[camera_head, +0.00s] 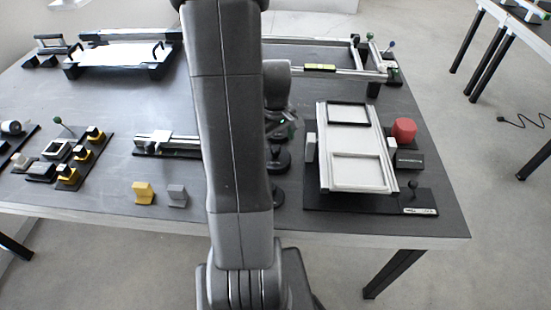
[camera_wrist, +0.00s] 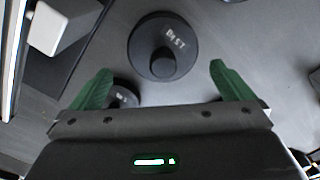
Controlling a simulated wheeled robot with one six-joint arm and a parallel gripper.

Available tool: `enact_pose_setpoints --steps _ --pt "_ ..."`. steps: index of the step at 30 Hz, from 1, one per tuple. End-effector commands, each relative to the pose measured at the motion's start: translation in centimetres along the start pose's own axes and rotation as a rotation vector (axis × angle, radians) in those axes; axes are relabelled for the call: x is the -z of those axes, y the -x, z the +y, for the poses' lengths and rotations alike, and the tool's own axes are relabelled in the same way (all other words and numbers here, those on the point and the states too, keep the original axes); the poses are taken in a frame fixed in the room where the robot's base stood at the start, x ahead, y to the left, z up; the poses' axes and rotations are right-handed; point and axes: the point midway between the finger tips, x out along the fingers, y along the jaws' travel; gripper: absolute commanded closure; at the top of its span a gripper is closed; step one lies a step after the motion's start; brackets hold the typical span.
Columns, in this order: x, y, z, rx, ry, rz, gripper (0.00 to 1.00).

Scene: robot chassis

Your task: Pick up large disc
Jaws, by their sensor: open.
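A large black disc (camera_wrist: 145,38) with a round knob and pale lettering lies flat on the dark tabletop in the wrist view. In the head view a black knobbed disc (camera_head: 281,160), apparently the same one, lies just in front of my gripper (camera_head: 284,128). In the wrist view my gripper (camera_wrist: 160,82) has its green fingers spread wide with nothing between them. The disc is ahead of the fingertips, apart from them. A smaller disc (camera_wrist: 122,96) lies near the left finger, partly hidden by the gripper body.
Another black disc (camera_head: 279,196) is partly hidden by my arm. A white block (camera_head: 310,147) and a railed fixture (camera_head: 322,170) stand close on the right, with a red cylinder (camera_head: 404,130) beyond. Yellow (camera_head: 143,192) and grey (camera_head: 177,195) blocks lie on the left.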

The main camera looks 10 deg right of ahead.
Motion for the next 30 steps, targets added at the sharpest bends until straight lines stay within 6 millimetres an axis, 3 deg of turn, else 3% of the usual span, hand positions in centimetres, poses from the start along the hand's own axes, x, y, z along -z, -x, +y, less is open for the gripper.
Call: enact_pose_setpoints --steps 7,17,30 --pt "-0.6 -3.5 -0.4 0.002 0.000 -0.003 0.00" --pt "-0.5 -4.1 -0.3 0.001 0.000 -0.001 0.00" --pt "-0.5 -4.0 -0.3 0.001 0.000 -0.001 0.86"
